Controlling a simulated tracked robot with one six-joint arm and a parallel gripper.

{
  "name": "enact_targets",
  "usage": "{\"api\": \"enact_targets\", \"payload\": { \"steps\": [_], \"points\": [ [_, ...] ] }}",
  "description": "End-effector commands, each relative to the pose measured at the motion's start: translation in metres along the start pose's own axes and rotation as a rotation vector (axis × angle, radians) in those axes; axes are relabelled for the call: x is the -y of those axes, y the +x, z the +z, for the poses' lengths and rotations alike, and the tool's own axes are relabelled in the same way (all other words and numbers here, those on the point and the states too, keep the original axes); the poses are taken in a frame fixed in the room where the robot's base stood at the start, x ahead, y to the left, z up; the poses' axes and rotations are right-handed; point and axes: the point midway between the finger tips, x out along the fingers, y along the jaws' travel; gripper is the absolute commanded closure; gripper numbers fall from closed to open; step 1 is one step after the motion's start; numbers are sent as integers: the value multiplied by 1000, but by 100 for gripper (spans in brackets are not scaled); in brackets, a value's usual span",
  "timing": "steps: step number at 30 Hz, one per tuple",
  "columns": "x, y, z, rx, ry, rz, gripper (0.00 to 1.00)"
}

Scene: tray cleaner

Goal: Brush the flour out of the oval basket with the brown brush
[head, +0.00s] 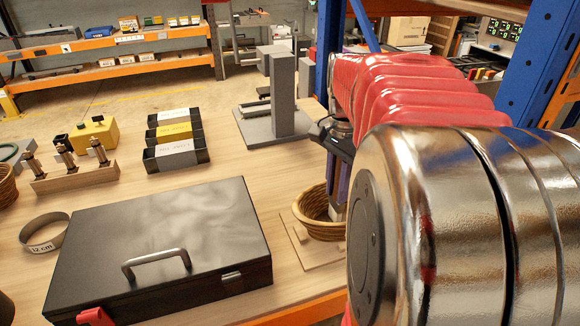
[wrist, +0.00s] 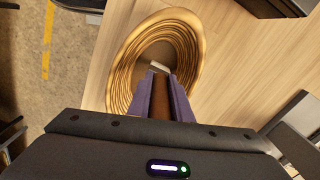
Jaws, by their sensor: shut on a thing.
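The oval basket (head: 305,207) is woven and tan, and it sits on a thin wooden board at the table's right front. In the wrist view the basket (wrist: 122,75) lies right ahead of my fingers. My gripper (head: 339,185) points down into the basket. In the wrist view my gripper (wrist: 162,92) has its two purple fingers shut on the brown brush (wrist: 160,102). The pale brush tip (wrist: 158,67) is over the basket's inside; I cannot tell whether it touches the bottom. No flour can be made out. My arm hides the basket's right side in the head view.
A large black case (head: 160,245) with a handle lies left of the basket. A grey stand (head: 280,95) is behind it. Labelled bins (head: 175,140) and a wooden peg rack (head: 75,175) stand farther left. A blue rack post (head: 328,50) rises beside my arm.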

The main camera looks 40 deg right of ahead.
Motion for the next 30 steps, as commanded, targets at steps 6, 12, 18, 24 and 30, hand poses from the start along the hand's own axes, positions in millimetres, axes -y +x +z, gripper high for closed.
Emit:
{"api": "enact_targets", "payload": {
  "steps": [6, 12, 18, 24, 30],
  "points": [
    [-3, 0, -8, 0, 1, 1, 100],
    [-3, -1, -8, -1, 0, 0, 100],
    [-3, -1, -10, -1, 1, 0, 100],
    [-6, 0, -19, -1, 3, 0, 100],
    [-9, 0, -28, -1, 2, -1, 100]
  ]
}}
